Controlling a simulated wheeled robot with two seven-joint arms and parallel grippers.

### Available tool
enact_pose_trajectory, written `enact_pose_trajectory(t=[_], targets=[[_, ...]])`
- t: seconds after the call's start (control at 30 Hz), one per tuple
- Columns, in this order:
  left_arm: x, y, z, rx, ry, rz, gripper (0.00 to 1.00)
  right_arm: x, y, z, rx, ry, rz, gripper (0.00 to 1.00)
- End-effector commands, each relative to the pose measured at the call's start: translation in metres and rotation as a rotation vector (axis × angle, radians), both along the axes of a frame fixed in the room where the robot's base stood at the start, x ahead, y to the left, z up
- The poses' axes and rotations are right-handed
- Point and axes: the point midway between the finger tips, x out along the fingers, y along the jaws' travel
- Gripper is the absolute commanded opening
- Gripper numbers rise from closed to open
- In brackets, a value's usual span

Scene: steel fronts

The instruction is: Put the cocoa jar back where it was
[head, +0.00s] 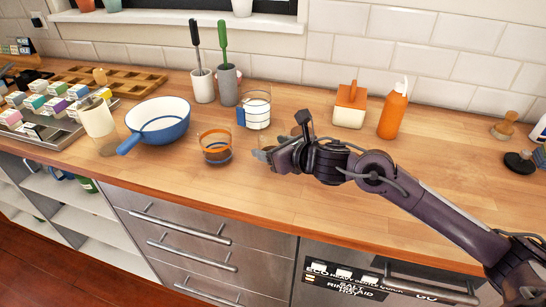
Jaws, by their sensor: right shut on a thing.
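My right gripper (263,155) is low over the middle of the wooden counter, its arm coming in from the right. It is shut on a small brownish thing (266,142), mostly hidden by the hand; I cannot tell for sure that this is the cocoa jar. Just left of it, apart from the hand, stands a short clear glass container (215,147) with an orange band, a blue band and dark brown contents. No label can be read on it. My left gripper is not in view.
A blue-and-white pan (158,120) and a cream-topped container (98,118) stand left. An orange-and-white box (351,104) and orange bottle (393,112) are at back right. The counter's front middle is clear.

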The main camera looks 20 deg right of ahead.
Motion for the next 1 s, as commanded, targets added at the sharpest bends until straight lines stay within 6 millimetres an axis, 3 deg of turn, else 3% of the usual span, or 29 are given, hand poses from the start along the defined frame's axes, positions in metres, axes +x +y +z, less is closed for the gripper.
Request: enact_pose_trajectory(t=[0.1,0.2,0.6,0.63,0.7,0.8,1.0], targets=[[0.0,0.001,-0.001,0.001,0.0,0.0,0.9,0.0,0.001,-0.021,0.003,0.004,0.0,0.36],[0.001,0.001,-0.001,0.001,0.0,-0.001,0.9,0.0,0.0,-0.029,0.002,0.002,0.0,0.36],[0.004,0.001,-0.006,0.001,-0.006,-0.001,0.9,0.0,0.0,-0.034,0.001,-0.001,0.001,0.36],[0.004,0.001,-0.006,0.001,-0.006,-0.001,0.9,0.0,0.0,-0.034,0.0,0.001,0.001,0.65],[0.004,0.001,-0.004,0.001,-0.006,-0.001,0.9,0.0,0.0,-0.033,0.0,0.001,0.001,0.74],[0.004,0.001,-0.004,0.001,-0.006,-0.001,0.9,0.0,0.0,-0.033,0.0,0.001,0.001,0.86],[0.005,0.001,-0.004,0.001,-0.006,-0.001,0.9,0.0,0.0,-0.033,0.0,0.001,0.001,0.86]])
